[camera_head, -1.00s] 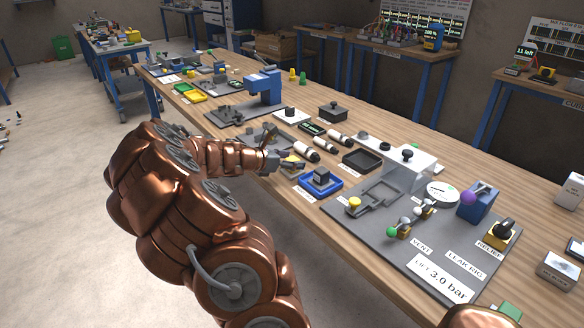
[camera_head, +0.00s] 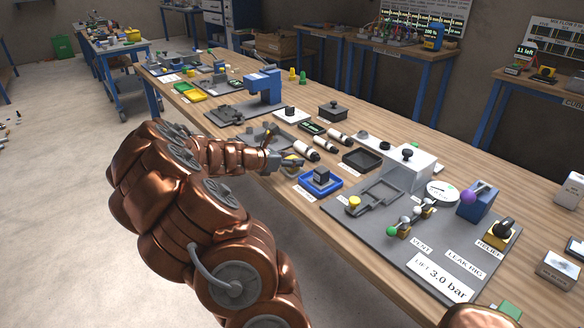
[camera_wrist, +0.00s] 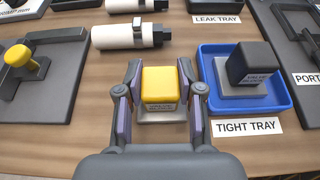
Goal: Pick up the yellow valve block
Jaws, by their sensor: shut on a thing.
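The yellow valve block (camera_wrist: 160,86) stands upright on its pale grey base in the middle of the wrist view, with a label on its near side. My gripper (camera_wrist: 159,98) has one finger on each side of it and is shut on it. In the head view my gripper (camera_head: 285,155) is at the bench's near edge, left of the blue tray, and its fingers mostly hide the block. I cannot tell whether the base touches the bench.
Right beside the gripper is the blue tight tray (camera_wrist: 286,104) holding a dark valve block (camera_wrist: 251,64). White cylinders (camera_wrist: 130,36) lie just beyond. A grey fixture with a yellow knob (camera_wrist: 22,58) is on the left. The leak rig board (camera_head: 400,262) lies farther right in the head view.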

